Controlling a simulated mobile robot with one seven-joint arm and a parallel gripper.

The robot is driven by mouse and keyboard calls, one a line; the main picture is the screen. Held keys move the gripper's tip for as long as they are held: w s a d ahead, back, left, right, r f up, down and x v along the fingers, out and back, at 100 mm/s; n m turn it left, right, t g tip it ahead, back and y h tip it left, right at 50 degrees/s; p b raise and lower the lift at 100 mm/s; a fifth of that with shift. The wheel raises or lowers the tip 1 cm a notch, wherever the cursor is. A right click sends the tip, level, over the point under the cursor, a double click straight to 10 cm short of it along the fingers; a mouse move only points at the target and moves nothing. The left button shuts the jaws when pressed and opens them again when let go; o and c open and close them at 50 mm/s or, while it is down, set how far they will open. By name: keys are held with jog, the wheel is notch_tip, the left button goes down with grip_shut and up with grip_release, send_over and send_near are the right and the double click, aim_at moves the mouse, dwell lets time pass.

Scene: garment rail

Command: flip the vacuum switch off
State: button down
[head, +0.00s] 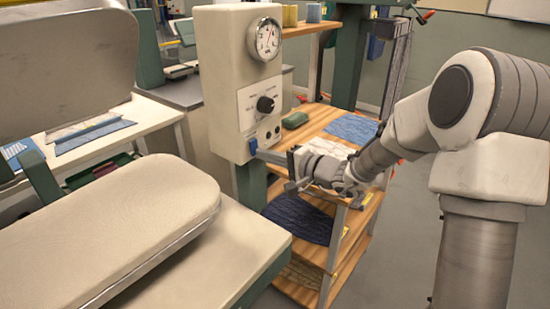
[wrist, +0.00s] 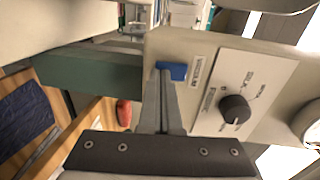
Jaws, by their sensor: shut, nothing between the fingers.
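The vacuum switch is a small blue lever low on the front of the cream control box (head: 222,75). It shows in the head view (head: 253,147) and in the wrist view (wrist: 174,71), beside a small label. My gripper (head: 260,153) is shut and empty, its fingers reaching left to the lower edge of the box. In the wrist view my fingertips (wrist: 163,68) are right at the blue switch and cover part of it. I cannot tell whether they touch it. The switch's exact position is hard to read.
A black knob (head: 265,104) and a dial gauge (head: 265,39) sit higher on the box. A padded cream press board (head: 110,225) fills the lower left. A wooden shelf unit (head: 325,118) with folded cloth stands behind my gripper.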

jog(key=shift+f, duration=0.15)
jog(key=shift+w+a+b, duration=0.15)
jog(key=shift+a+b, duration=0.05)
jog(key=shift+b, duration=0.9)
jog(key=shift+d, duration=0.1)
